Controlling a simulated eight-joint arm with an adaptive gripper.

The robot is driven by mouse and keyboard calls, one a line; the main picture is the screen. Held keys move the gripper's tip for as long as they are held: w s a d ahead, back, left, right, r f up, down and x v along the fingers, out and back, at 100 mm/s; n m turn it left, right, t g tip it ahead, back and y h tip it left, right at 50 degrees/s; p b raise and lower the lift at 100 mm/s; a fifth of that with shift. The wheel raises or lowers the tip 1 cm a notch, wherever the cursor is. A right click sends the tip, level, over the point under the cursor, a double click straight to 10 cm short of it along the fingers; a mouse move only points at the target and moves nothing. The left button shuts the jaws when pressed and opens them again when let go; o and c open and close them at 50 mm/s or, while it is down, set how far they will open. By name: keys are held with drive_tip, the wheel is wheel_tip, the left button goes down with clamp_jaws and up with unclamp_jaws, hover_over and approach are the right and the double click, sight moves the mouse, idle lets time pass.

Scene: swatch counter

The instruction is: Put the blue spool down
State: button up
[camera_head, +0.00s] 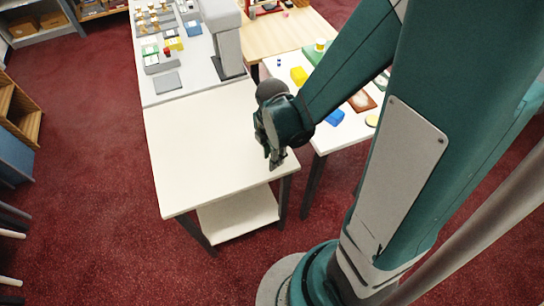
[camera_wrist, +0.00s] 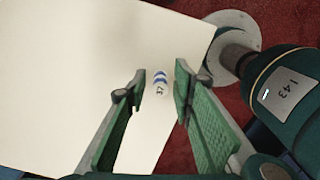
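The blue spool (camera_wrist: 160,83) is a small white piece with blue bands, seen in the wrist view near the edge of the cream table top (camera_wrist: 75,70). It lies between my two fingertips, with a gap on each side. My gripper (camera_wrist: 159,92) is open, and neither finger appears to touch the spool. In the head view, my gripper (camera_head: 277,160) points down over the right front part of the cream table (camera_head: 195,150). I cannot make out the spool in the head view.
The rest of the cream table is bare. A white table (camera_head: 323,140) to the right holds a yellow block (camera_head: 299,75), a blue piece (camera_head: 335,117) and a brown tray (camera_head: 362,101). A grey post (camera_head: 226,45) stands behind, beside small goods on the counter.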

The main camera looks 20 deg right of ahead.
drive_tip(key=shift+r, duration=0.1)
wheel_tip(320, 180, up, 12)
drive_tip(key=p, duration=0.3)
idle(0.7)
idle(0.6)
drive_tip(key=s+r+m+t, duration=0.2)
drive_tip(key=r+m+t, duration=0.1)
drive_tip(key=r+m, duration=0.5)
drive_tip(key=s+d+r+m+t, duration=0.1)
drive_tip(key=r+m+t, duration=0.3)
drive_tip(key=r+m, duration=0.5)
drive_tip(key=shift+s+r+m, duration=0.25)
drive_tip(key=shift+s+m, duration=0.1)
drive_tip(key=shift+m, duration=1.65)
drive_tip(key=shift+c, duration=1)
